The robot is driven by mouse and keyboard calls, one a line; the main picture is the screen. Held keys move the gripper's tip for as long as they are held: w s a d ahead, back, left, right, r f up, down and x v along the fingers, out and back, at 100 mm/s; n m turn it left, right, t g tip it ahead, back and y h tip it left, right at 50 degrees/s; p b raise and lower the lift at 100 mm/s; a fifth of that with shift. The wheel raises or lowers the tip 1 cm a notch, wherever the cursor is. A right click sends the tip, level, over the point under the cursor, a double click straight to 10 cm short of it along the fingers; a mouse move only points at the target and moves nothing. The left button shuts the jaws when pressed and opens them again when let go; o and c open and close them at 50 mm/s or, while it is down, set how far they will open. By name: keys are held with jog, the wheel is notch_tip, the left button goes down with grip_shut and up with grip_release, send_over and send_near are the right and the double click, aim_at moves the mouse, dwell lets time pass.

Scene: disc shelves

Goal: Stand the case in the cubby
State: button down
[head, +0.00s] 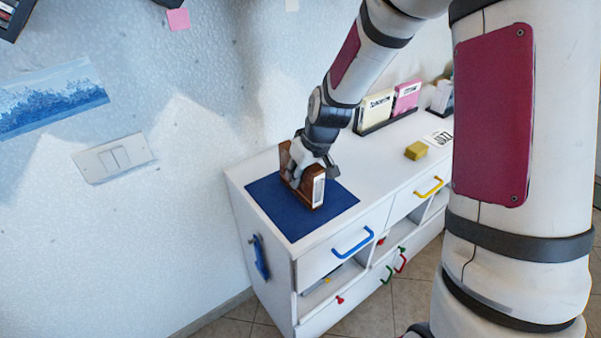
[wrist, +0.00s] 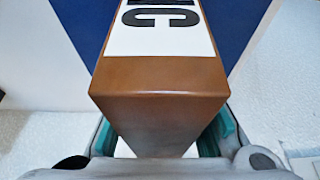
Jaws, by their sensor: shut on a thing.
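The case (head: 317,190) is brown with a white, black-lettered label on its narrow face. It is upright on or just above the blue mat (head: 272,209) on top of the white cabinet; I cannot tell whether it touches. My gripper (head: 299,174) reaches down over it and is shut on it. In the wrist view the case (wrist: 160,85) fills the middle, between teal finger pads on both sides. The cabinet front has an open cubby (head: 328,289) below the blue-handled drawer, partly in shadow. More open compartments lie to the right, partly hidden by my arm.
A yellow block (head: 416,151) and a lettered white card (head: 438,138) lie on the cabinet top. Behind them, cream (head: 374,110) and pink (head: 406,97) cases stand in a dark rack. Blue (head: 353,243) and yellow (head: 429,187) drawer handles stick out in front.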

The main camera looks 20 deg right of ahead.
aim_at(313, 166)
jog(key=shift+f, duration=0.1)
jog(key=c, duration=1.2)
grip_release()
jog(key=shift+c, duration=0.2)
jog(key=p+v, duration=0.1)
jog(key=v, duration=1.1)
jog(key=shift+s+r+p, duration=0.15)
jog(key=shift+r+p, duration=0.1)
jog(key=shift+p, duration=0.05)
jog(key=s+r+m, duration=0.1)
jog(key=s+r, duration=0.4)
jog(key=s, duration=0.8)
jog(key=s+a+r+m+h, duration=0.1)
jog(key=s+r, duration=0.4)
jog(key=s, duration=0.9)
jog(key=shift+s+m, duration=0.3)
jog(key=shift+m, duration=0.5)
jog(key=shift+r, duration=0.15)
